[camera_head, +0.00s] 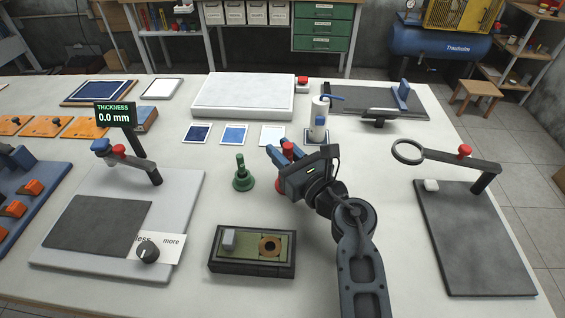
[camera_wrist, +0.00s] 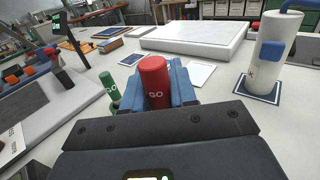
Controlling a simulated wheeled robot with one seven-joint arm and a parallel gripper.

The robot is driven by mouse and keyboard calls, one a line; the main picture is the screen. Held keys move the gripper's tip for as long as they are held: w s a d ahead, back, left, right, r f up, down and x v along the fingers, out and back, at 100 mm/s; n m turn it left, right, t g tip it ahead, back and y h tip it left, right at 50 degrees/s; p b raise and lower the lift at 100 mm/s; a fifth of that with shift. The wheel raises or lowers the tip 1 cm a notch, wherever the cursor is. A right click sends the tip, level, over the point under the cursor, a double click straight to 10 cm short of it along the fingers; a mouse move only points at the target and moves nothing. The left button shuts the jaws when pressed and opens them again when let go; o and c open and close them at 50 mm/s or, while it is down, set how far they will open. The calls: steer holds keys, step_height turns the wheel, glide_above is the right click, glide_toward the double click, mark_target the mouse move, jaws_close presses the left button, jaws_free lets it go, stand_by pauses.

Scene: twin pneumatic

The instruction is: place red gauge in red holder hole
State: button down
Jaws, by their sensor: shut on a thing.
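My gripper (camera_head: 287,153) has blue fingers and is shut on the red gauge (camera_head: 288,148), a red cylinder. In the wrist view the red gauge (camera_wrist: 155,82) stands between the fingers and reads "GO". A bit of red (camera_head: 279,186) shows low beside my gripper; my gripper hides most of it, so I cannot tell if it is the red holder or the gauge's lower part. I cannot tell whether the gauge is in a hole or held above it. A green gauge (camera_head: 241,167) stands upright on a round green base to the left, apart from my gripper.
A dark box (camera_head: 252,265) with a grey block and a copper ring lies in front left. A white bottle (camera_head: 319,120) stands behind my gripper. A magnifier stand (camera_head: 475,240) is at right, a thickness gauge stand (camera_head: 185,190) at left.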

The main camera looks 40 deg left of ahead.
steer(key=shift+f, duration=1.7)
steer(key=shift+f, duration=0.1)
steer(key=shift+f+b, duration=0.15)
steer(key=shift+b, duration=0.2)
steer(key=c, duration=0.9)
jaws_free()
steer(key=shift+r+p, duration=0.3)
steer(key=b+v, duration=0.1)
steer(key=v, duration=1.1)
